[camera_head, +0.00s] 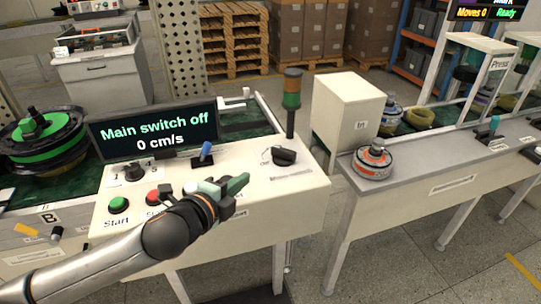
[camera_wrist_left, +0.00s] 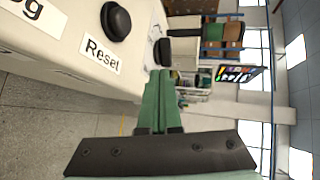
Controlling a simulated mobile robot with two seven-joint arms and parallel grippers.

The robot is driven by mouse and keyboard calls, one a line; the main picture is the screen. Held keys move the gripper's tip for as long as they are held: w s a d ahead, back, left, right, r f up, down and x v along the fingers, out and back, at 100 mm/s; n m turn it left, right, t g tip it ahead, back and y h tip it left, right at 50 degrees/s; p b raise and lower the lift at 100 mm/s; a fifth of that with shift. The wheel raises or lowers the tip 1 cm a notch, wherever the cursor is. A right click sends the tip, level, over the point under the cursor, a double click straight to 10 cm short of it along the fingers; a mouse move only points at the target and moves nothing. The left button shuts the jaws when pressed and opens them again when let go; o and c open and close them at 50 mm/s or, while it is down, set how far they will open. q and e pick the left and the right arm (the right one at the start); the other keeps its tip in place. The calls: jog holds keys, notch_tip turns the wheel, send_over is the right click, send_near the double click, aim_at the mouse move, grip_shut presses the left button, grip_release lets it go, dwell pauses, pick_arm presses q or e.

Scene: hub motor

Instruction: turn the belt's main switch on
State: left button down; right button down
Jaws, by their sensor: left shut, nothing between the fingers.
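The main switch (camera_head: 285,157) is a black rotary knob at the right end of the white control panel (camera_head: 260,187), with a partly readable "Off" mark at its left. The display (camera_head: 152,131) reads "Main switch off" and "0 cm/s". My left gripper (camera_head: 243,181) has green fingers and is shut and empty, in front of and left of the knob, apart from it. In the left wrist view the shut fingers (camera_wrist_left: 160,75) point towards a dark knob-like shape (camera_wrist_left: 162,52), probably the switch. My right gripper is not in view.
The Reset button (camera_wrist_left: 116,20) is near the fingers. A signal tower (camera_head: 291,95) rises behind the knob. A second table (camera_head: 430,155) stands right.

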pick_arm(q)
jog(key=shift+w, duration=0.1)
send_near(276, 153)
jog(key=x, duration=0.5)
jog(key=shift+w+f, duration=0.1)
jog(key=shift+f, duration=0.05)
jog(key=shift+w+d, duration=0.25)
jog(key=shift+w, duration=0.3)
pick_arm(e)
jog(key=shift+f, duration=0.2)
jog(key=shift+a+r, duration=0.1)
